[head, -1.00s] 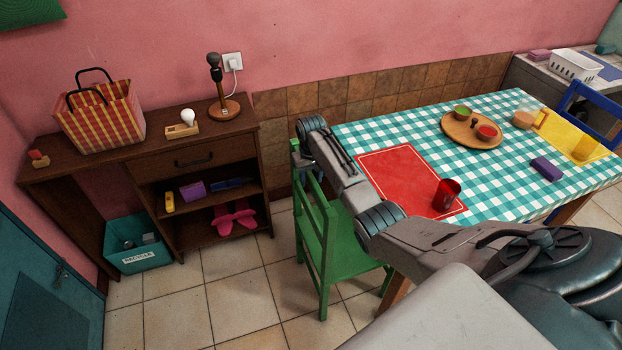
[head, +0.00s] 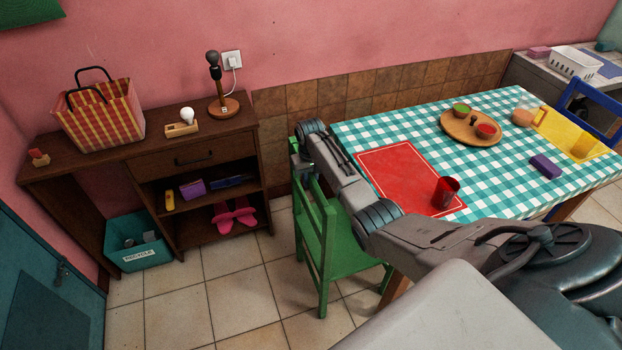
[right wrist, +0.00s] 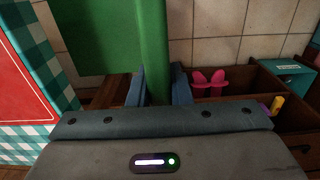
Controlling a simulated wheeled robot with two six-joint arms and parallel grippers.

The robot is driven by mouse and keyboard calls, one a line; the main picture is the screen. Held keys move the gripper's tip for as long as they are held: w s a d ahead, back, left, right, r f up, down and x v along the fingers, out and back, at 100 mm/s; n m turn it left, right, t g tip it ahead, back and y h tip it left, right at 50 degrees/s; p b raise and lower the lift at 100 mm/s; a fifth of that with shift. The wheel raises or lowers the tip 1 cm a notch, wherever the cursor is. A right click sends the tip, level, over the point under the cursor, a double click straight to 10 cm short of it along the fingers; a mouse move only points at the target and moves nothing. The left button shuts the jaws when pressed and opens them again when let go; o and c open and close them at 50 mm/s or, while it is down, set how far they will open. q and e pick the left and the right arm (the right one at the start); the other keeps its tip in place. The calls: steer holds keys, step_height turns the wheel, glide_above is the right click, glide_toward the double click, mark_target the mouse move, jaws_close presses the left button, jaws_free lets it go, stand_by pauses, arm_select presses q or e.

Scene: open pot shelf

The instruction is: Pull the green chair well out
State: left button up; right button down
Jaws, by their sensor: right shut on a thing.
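The green chair (head: 345,255) stands at the left end of the table, with its backrest to the left and part of its seat at the table's edge. My right arm reaches across the table's near corner to the far upper end of the backrest. In the head view my right gripper (head: 301,160) is mostly hidden behind my own wrist. In the right wrist view its two blue-grey fingers (right wrist: 158,86) are on either side of a green chair bar (right wrist: 154,40), shut on it. My left gripper is not in view.
The table (head: 400,120) has a checked cloth, a red mat (head: 400,175) and a red cup (head: 446,191) close to my arm. A brown shelf unit (head: 150,165) and a teal recycling bin (head: 140,256) stand left. Tiled floor (head: 240,285) between the shelf and chair is clear.

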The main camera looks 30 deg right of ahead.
steer(key=w+a, duration=0.2)
steer(key=a, duration=1)
steer(key=w+a, duration=0.3)
steer(key=a, duration=0.8)
steer(key=shift+w+a, duration=0.35)
steer(key=shift+r, duration=0.1)
steer(key=c, duration=1.5)
jaws_free()
steer(key=shift+c, duration=0.2)
steer(key=shift+o, duration=1.1)
steer(key=shift+a, duration=0.15)
step_height(320, 180, up, 11)
steer(key=b, duration=0.2)
